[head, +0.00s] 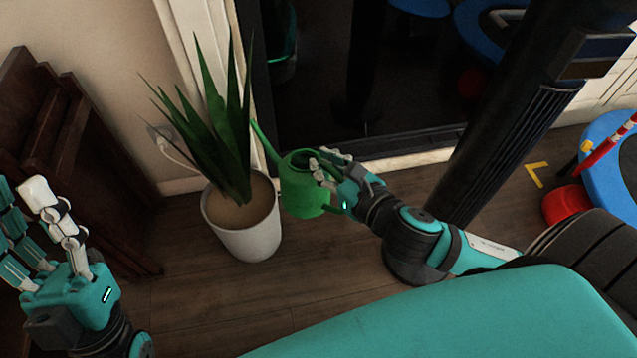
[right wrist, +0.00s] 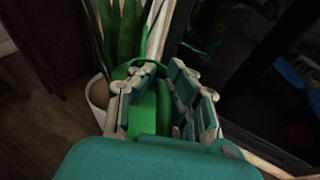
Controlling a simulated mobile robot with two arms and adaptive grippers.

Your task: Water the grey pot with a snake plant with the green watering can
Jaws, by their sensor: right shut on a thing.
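The pot (head: 244,238) looks white to light grey and stands on the wooden floor, left of centre in the head view. A tall snake plant (head: 222,130) grows from its brown soil. The green watering can (head: 303,192) is just right of the pot, its spout pointing up and left beside the leaves. My right gripper (head: 333,168) is shut on the watering can; the can also shows between the fingers in the right wrist view (right wrist: 145,105). No water shows. My left gripper (head: 48,225) is at the lower left, fingers spread and empty, away from the pot.
Dark wooden panels (head: 60,150) lean by the wall at the left. A dark glass door (head: 350,80) is behind the can. A black column (head: 500,110) stands at the right, near a blue round stool (head: 610,165) and a red object (head: 567,205). Floor in front of the pot is clear.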

